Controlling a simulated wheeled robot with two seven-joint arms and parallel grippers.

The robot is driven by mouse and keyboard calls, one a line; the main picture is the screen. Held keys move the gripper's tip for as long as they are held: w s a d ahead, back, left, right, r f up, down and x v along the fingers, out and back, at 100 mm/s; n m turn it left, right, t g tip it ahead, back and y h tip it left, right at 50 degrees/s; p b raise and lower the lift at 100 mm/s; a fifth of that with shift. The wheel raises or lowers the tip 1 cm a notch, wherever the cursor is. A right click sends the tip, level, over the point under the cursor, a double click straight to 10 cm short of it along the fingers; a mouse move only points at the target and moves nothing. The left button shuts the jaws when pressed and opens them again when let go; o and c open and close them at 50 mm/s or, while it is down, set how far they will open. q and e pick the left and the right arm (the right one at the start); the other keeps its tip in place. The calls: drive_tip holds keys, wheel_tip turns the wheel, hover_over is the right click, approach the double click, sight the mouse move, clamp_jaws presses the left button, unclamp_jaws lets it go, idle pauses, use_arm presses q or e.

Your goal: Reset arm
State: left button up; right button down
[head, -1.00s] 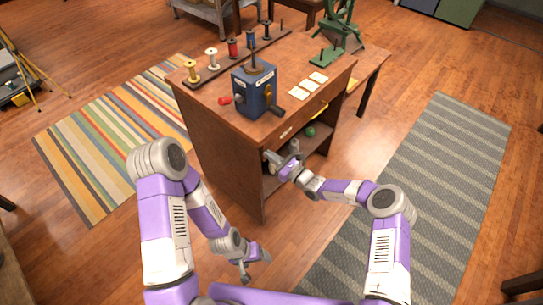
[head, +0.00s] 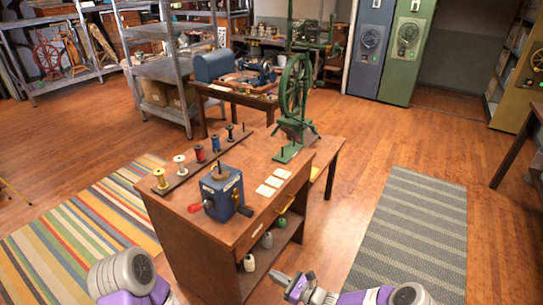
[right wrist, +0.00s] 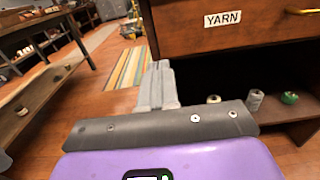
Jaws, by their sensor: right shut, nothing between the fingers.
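My right gripper (head: 296,284) shows at the bottom of the head view, in front of the wooden desk (head: 190,255). In the right wrist view my right gripper (right wrist: 158,84) is shut and empty, with bare floor and the striped rug beyond its fingers. It is apart from the desk, beside the drawer labelled YARN (right wrist: 232,25) and the open shelf below it. Only a grey and purple part of my left arm shows at the lower left of the head view. My left gripper is out of the frame.
On the desk stand a blue box device (head: 222,192), a rack with several spools (head: 160,178), cards (head: 265,190) and a green spinning wheel (head: 293,95). Small items sit on the desk's shelf. Open floor lies right, with a grey striped rug (head: 410,230).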

drive_tip(key=s+a+f+n+g+h, duration=0.1)
drive_tip(key=s+f+n+g+h, duration=0.15)
drive_tip(key=s+n+g, duration=0.45)
drive_tip(key=s+a+f+n+g+h, duration=0.1)
drive_tip(key=s+f+n+g, duration=0.25)
drive_tip(key=s, duration=0.75)
drive_tip(key=s+d+n+t+h+p, duration=0.1)
drive_tip(key=s+d+n+h, duration=0.6)
drive_tip(key=s+d+n, duration=0.3)
drive_tip(key=shift+f+n, duration=0.15)
drive_tip(key=shift+n, duration=0.5)
